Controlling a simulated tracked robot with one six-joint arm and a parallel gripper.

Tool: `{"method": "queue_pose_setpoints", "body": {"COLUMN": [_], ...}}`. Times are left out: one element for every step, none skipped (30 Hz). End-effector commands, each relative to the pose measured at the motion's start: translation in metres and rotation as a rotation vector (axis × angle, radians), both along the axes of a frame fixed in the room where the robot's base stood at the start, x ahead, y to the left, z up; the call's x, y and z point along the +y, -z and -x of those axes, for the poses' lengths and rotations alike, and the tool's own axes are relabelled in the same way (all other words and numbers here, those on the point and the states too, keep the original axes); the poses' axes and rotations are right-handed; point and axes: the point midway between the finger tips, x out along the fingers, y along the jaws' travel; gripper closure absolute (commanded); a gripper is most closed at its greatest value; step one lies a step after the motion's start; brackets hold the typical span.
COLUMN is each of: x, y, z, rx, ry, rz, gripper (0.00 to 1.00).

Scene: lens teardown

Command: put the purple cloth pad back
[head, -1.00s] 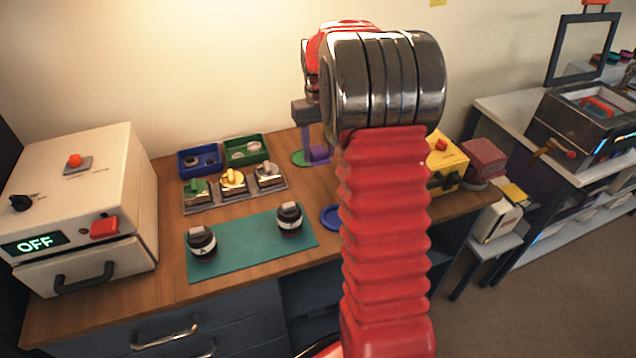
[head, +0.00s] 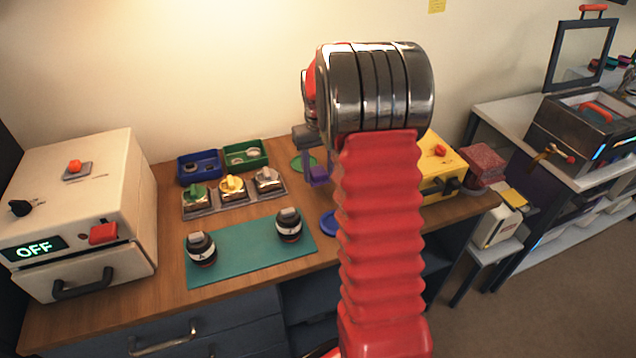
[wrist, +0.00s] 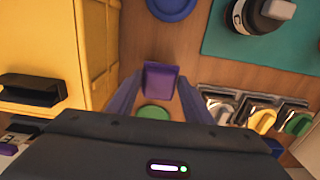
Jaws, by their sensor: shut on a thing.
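The purple cloth pad (head: 318,174) is held between the fingertips of my gripper (head: 317,168). In the wrist view the pad (wrist: 160,80) sits between the two fingers of my gripper (wrist: 160,88), which are shut on it. A round green disc (head: 303,162) lies on the table behind the pad; it also shows in the wrist view (wrist: 153,112). A round blue disc (head: 328,223) lies nearer the table's front, partly hidden by my arm; the wrist view shows it too (wrist: 172,8). I cannot tell the pad's exact height above the table.
A yellow box (head: 437,165) stands to the right, partly behind my arm. A teal mat (head: 243,252) with two lens barrels lies to the left. Several knobs sit on a grey tray (head: 230,205), with blue and green bins behind.

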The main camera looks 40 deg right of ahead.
Motion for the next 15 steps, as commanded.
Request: {"method": "queue_pose_setpoints", "body": {"x": [0.0,0.0,0.0,0.0,0.0,0.0,0.0,0.0,0.0,0.0,0.0,0.0,0.0,0.0,0.0], "y": [0.0,0.0,0.0,0.0,0.001,0.003,0.005,0.008,0.014,0.018,0.022,0.028,0.033,0.037,0.042], "z": [0.0,0.0,0.0,0.0,0.0,0.0,0.0,0.0,0.001,0.001,0.001,0.001,0.001,0.001,0.001], "rx": [0.0,0.0,0.0,0.0,0.0,0.001,0.001,0.002,0.003,0.004,0.003,0.003,0.003,0.003,0.003], "ry": [0.0,0.0,0.0,0.0,0.001,0.001,0.001,0.001,0.001,0.001,0.001,0.001,0.001,0.001,0.001], "rz": [0.0,0.0,0.0,0.0,0.0,0.0,0.0,0.0,-0.002,-0.002,-0.002,-0.002,-0.002,-0.002,-0.002], "gripper": [0.72,0.72,0.72,0.72,0.72,0.72,0.72,0.72,0.72,0.72,0.72,0.72,0.72,0.72,0.72]}}
